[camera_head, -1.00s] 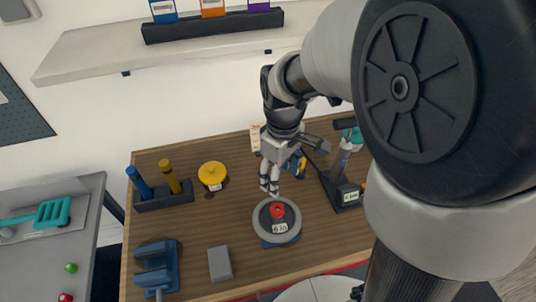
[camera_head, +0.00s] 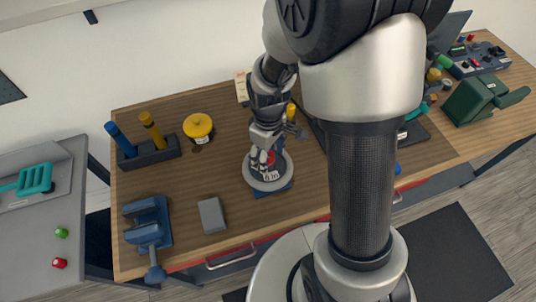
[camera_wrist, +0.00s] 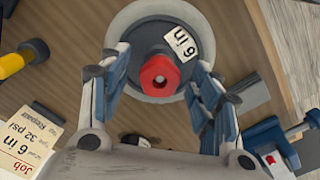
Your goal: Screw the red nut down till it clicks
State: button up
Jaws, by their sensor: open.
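In the head view the nut (camera_head: 270,157) is partly hidden by my fingers, and the wheel (camera_head: 268,184) rests on a blue base (camera_head: 287,187) on the wooden bench. My gripper (camera_wrist: 158,72) is open and empty, its fingers on either side of the nut in the wrist view. In the head view my gripper (camera_head: 263,160) is over the hub. Whether the fingers touch the nut, I cannot tell.
A yellow knob-topped piece (camera_head: 198,126), a holder with blue and yellow handles (camera_head: 150,155), a blue vise (camera_head: 149,224) and a grey block (camera_head: 212,215) stand left on the bench. A job card (camera_wrist: 28,135) shows left in the wrist view.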

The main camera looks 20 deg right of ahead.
jog(key=shift+c, duration=0.5)
jog(key=c, duration=1.1)
jog(key=shift+o, duration=0.2)
jog(key=shift+m, duration=0.5)
jog(key=o, duration=1.1)
notch_tip(320, 180, up, 11)
jog(key=s+r+m+t, duration=0.1)
jog(key=s+r+m, duration=0.1)
jog(key=s, duration=0.3)
jog(key=s+r+m+t+b, duration=0.1)
jog(key=s+r+m+t, duration=0.1)
jog(key=s+r, duration=0.2)
jog(key=s+r+m+t+b, duration=0.1)
jog(key=s+r+m, duration=0.1)
jog(key=s, duration=0.4)
jog(key=shift+r+t, duration=0.3)
jog(key=shift+r, duration=0.45)
